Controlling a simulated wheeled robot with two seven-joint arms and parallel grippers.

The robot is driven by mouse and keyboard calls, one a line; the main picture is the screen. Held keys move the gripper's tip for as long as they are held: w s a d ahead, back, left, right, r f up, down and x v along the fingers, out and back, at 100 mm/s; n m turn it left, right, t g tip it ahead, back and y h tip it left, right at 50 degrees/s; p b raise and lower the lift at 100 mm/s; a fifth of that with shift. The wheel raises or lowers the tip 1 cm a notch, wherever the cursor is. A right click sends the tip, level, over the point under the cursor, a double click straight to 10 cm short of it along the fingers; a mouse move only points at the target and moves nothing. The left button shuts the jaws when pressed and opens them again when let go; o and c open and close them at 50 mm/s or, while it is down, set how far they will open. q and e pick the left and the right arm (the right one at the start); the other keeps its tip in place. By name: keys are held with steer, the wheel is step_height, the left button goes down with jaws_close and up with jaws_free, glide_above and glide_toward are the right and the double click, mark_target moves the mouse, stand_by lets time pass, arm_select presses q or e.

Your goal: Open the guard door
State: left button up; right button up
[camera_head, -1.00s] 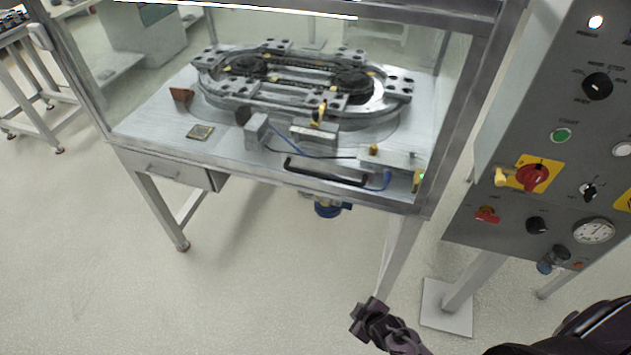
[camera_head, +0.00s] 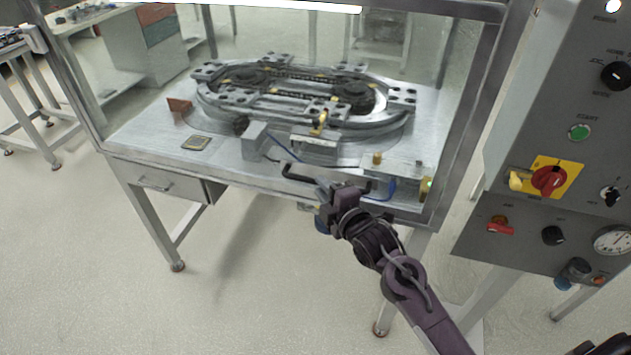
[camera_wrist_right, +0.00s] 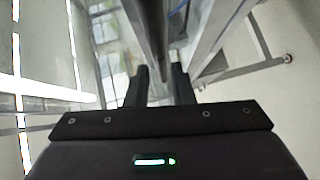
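The guard door is the clear front panel (camera_head: 130,85) of the machine enclosure, and it stands closed. Its black bar handle (camera_head: 300,176) runs along the lower edge, above the drawer level. My right gripper (camera_head: 333,192) is at the right part of the handle and hides some of it. In the right wrist view the two dark fingers (camera_wrist_right: 160,88) stand apart, with a long grey bar or edge running between and beyond them. I cannot tell whether the fingers touch the handle. My left gripper is not in view.
Behind the panel is the oval ring track (camera_head: 300,95) on a metal table. A grey control panel (camera_head: 540,215) with a red rotary switch (camera_head: 549,180) stands at the right, close to my right arm. A drawer (camera_head: 160,183) sits under the table at left. The floor in front is clear.

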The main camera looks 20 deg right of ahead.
steer(key=shift+x, duration=1.9)
jaws_close()
